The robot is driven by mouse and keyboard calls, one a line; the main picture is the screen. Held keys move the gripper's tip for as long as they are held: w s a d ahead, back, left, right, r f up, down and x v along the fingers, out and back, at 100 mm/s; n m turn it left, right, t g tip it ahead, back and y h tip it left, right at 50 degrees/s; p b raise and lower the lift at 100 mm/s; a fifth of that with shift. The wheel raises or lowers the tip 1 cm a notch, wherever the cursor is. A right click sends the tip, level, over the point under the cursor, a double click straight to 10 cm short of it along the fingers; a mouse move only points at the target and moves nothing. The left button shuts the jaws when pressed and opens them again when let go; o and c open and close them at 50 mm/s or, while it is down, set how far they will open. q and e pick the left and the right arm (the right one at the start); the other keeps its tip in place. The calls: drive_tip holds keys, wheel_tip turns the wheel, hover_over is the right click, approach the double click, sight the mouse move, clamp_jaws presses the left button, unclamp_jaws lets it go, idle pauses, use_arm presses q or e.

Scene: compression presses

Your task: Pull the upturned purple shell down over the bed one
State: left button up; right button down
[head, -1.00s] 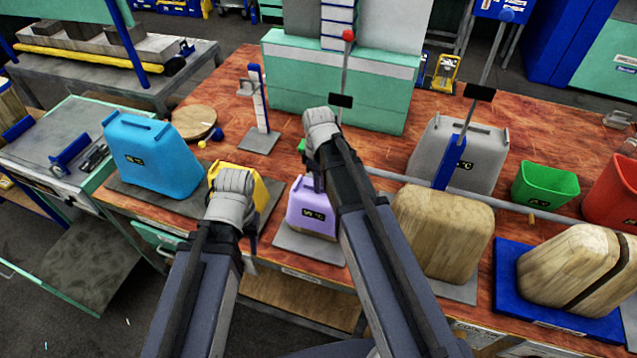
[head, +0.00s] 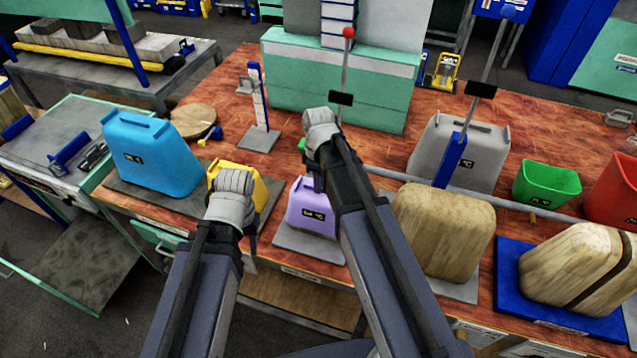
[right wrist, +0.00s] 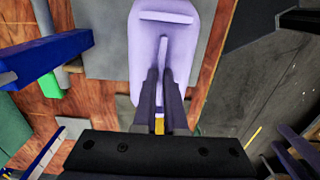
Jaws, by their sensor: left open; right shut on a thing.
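A blue shell (head: 150,158) stands to the left, a grey shell (head: 460,150) to the right. Tan rounded blocks (head: 443,232) stand at the front right. Green (head: 545,185) and red (head: 612,190) bins are further right.

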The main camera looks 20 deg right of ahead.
drive_tip(key=shift+f, duration=0.15)
drive_tip(key=c, duration=0.9)
unclamp_jaws()
wheel_tip(320, 180, up, 8)
drive_tip(key=p, duration=0.7)
drive_tip(key=shift+p, duration=0.4)
drive_tip(key=s+a+f+m+b, duration=0.3)
drive_tip(key=s+a+f+b, duration=0.1)
drive_tip(key=s, duration=0.3)
drive_tip(key=s+a+f+m+h+b, duration=0.1)
drive_tip(key=s+a+f+m+b, duration=0.3)
drive_tip(key=s+a+f+b, duration=0.1)
drive_tip(key=shift+s+a+f, duration=0.15)
drive_tip(key=shift+s+a, duration=0.6)
drive_tip(key=shift+s, duration=0.4)
